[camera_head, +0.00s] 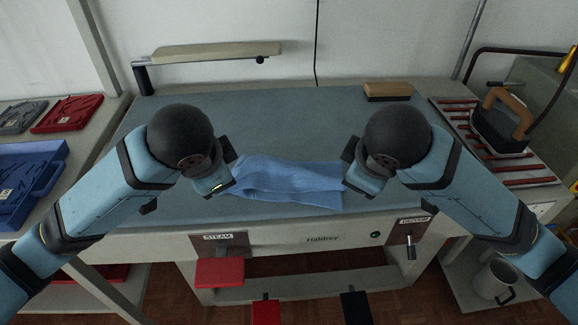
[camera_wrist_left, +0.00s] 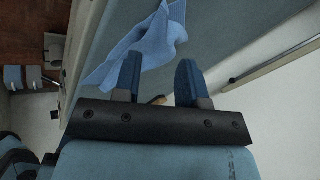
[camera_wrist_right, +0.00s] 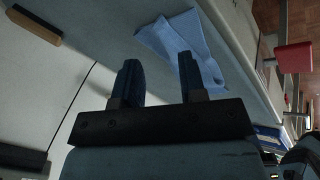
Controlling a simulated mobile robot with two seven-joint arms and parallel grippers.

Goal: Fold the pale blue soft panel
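The pale blue soft panel (camera_head: 285,182) lies rumpled on the grey-blue board, between my two grippers in the head view. Ridges run across it, and part of it seems to overlap itself. It also shows beyond the fingers in the left wrist view (camera_wrist_left: 150,42) and the right wrist view (camera_wrist_right: 176,38). My left gripper (camera_wrist_left: 158,82) is open, fingers apart, with nothing seen between them; it is by the panel's left end. My right gripper (camera_wrist_right: 157,82) is open and empty by the panel's right end. Whether any fingertip touches the panel is unclear.
The board (camera_head: 290,120) is clear behind the panel. A wooden block (camera_head: 388,91) sits at its back right, and a padded arm (camera_head: 215,52) spans the back left. An iron (camera_head: 502,118) rests on a red-barred rack at right. Blue and red trays (camera_head: 68,113) stand at left.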

